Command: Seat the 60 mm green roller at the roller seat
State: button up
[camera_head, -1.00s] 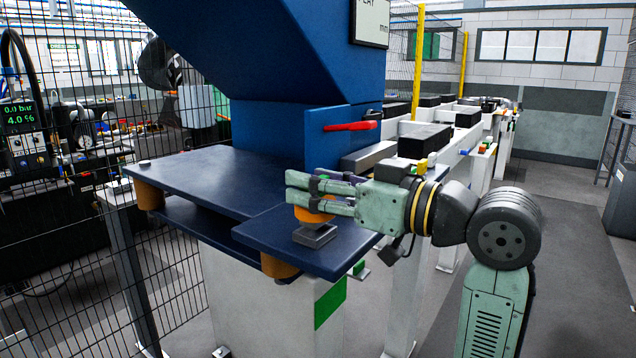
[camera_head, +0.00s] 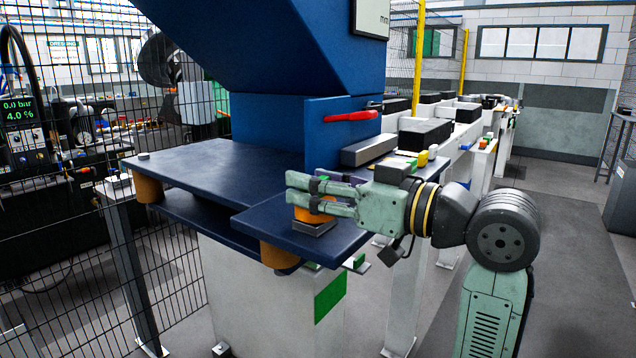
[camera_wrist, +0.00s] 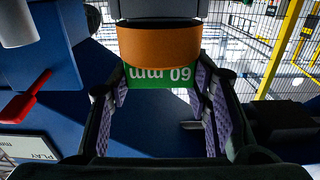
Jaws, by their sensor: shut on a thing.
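The roller (camera_head: 314,214) has an orange side, and in the wrist view its green face (camera_wrist: 160,76) bears an upside-down "60 mm". My gripper (camera_head: 298,189) is shut on it; in the wrist view the gripper's purple-padded fingers (camera_wrist: 163,100) stand on either side of the green face. A grey block (camera_head: 313,229), apparently the roller seat, sits on the blue shelf directly below the roller. The roller's lower edge appears at or just above the block; I cannot tell whether they touch. The fingers hide part of the roller's upper side.
The blue shelf (camera_head: 262,226) adjoins a larger blue table (camera_head: 215,175) under the blue machine body (camera_head: 265,120). A red lever (camera_head: 350,116) sticks out above the shelf. Black blocks (camera_head: 424,133) stand on a bench behind my gripper. A mesh fence (camera_head: 60,250) closes the left.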

jog(key=o, duration=1.4)
jog(key=v, duration=1.2)
